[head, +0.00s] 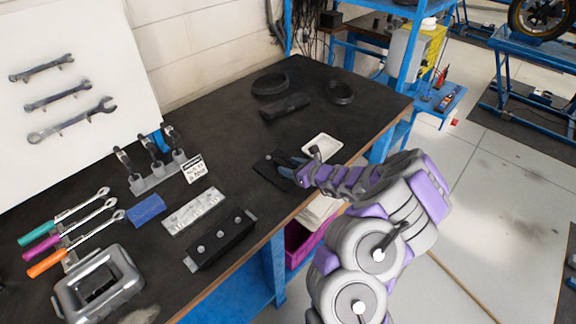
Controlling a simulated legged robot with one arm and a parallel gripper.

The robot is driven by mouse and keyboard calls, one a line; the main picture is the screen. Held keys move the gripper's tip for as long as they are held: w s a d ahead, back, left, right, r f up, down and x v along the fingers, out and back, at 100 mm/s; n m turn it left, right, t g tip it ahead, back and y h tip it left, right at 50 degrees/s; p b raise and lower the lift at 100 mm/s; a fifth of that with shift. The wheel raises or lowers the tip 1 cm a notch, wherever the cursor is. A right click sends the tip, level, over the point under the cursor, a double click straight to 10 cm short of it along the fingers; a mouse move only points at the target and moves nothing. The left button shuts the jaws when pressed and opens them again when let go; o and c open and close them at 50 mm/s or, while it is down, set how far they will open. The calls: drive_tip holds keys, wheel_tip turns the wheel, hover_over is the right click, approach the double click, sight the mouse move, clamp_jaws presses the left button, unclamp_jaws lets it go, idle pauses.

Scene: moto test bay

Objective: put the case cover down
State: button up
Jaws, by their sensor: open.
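My gripper (288,169) is open at the end of my purple and grey arm, low over the right front part of the dark workbench (215,120). A flat black plate (266,168) lies at the fingertips, partly hidden by them. I cannot tell whether it touches the fingers, or whether it is the case cover or a mat. A grey metal housing with a rounded rectangular opening (75,296) lies at the front left of the bench, far from my gripper. It could also be the case cover.
A small white tray (322,146) sits just beyond my gripper. A black block with bolts (218,240), a light metal block (193,211), a blue block (146,210) and coloured-handled wrenches (72,231) lie left. Black rings (340,92) lie at the back. The bench's middle is clear.

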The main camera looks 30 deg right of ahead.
drive_tip(key=p+v, duration=0.2)
drive_tip(key=v, duration=0.8)
drive_tip(key=shift+s+d+r, duration=0.1)
drive_tip(key=shift+r, duration=0.05)
drive_tip(key=a+r+n+g+y, duration=0.25)
drive_tip(key=a+r+n, duration=0.3)
drive_tip(key=a, duration=0.35)
drive_tip(key=a+r+n+g+y, duration=0.1)
drive_tip(key=a+r+n+y, duration=0.35)
drive_tip(key=a+r, duration=0.35)
drive_tip(key=s+a+r+n+g, duration=0.25)
drive_tip(key=s+a+n, duration=0.2)
drive_tip(key=a, duration=0.25)
drive_tip(key=s+a+r+n+g, duration=0.1)
drive_tip(key=s+a+n+g, duration=0.25)
drive_tip(key=a+n, duration=0.2)
drive_tip(key=s+a+n+g+h, duration=0.2)
drive_tip(key=s+n, duration=0.2)
drive_tip(key=s, duration=0.3)
drive_tip(key=s+a+n+g+h, duration=0.2)
drive_tip(key=s+a+n+g, duration=0.1)
drive_tip(key=s, duration=0.5)
drive_tip(key=s+d+n+h, duration=0.4)
drive_tip(key=s+d+h, duration=0.3)
drive_tip(key=s+d, duration=0.3)
drive_tip(key=s, duration=0.3)
drive_tip(key=shift+s+d+n+g+h, duration=0.15)
drive_tip(key=shift+s+n+g+h, duration=0.2)
drive_tip(key=shift+s+n+h, duration=0.05)
